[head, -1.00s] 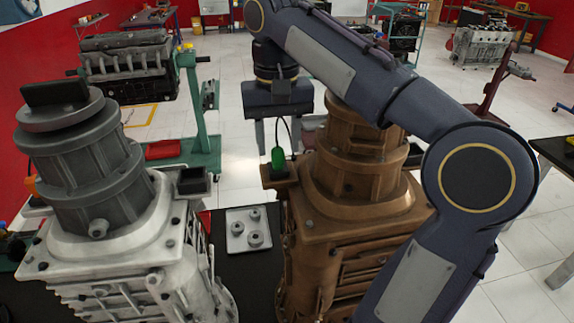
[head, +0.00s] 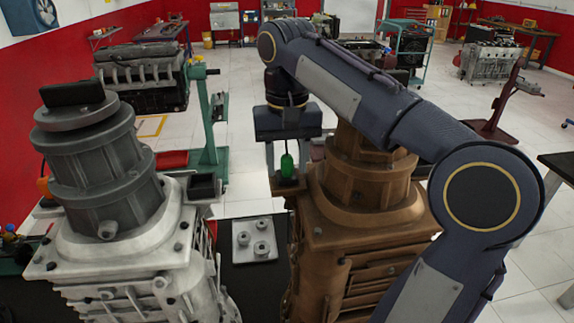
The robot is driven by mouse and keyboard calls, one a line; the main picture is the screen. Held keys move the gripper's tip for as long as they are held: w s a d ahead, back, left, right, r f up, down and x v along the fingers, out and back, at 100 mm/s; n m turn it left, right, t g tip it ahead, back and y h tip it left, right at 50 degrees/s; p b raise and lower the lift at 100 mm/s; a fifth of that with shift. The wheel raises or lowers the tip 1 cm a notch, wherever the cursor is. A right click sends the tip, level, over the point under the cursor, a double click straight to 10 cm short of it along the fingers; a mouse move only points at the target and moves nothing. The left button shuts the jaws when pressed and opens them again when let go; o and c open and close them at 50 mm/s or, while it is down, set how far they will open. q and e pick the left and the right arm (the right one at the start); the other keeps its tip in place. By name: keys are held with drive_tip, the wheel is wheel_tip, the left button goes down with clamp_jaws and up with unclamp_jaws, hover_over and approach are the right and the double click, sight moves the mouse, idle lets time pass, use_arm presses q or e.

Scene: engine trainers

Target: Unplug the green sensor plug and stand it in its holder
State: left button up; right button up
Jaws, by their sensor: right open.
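The green sensor plug (head: 287,166) stands upright on a dark mount (head: 287,185) at the left edge of the brown gearbox (head: 362,190). Its black cable is now mostly hidden by my right gripper. My right gripper (head: 287,150) is open and comes down from above. Its pale fingers show to the left and right of the plug's top, and no grip on the plug shows. A black open-topped square box (head: 204,187) at the right edge of the white-and-grey gearbox (head: 105,175) looks like the holder. It appears empty. My left gripper is out of view.
A grey plate with several round studs (head: 254,240) lies on the dark bench between the gearboxes. An orange part (head: 44,185) shows at the white-and-grey gearbox's left. An engine on a green stand (head: 142,75) is behind. My right arm passes over the brown gearbox.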

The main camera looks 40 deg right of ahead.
sight(287, 155)
drive_tip(key=shift+p, duration=0.5)
idle(0.5)
drive_tip(key=shift+c, duration=0.4)
clamp_jaws()
drive_tip(key=shift+r, duration=0.15)
drive_tip(key=shift+r, duration=2.9)
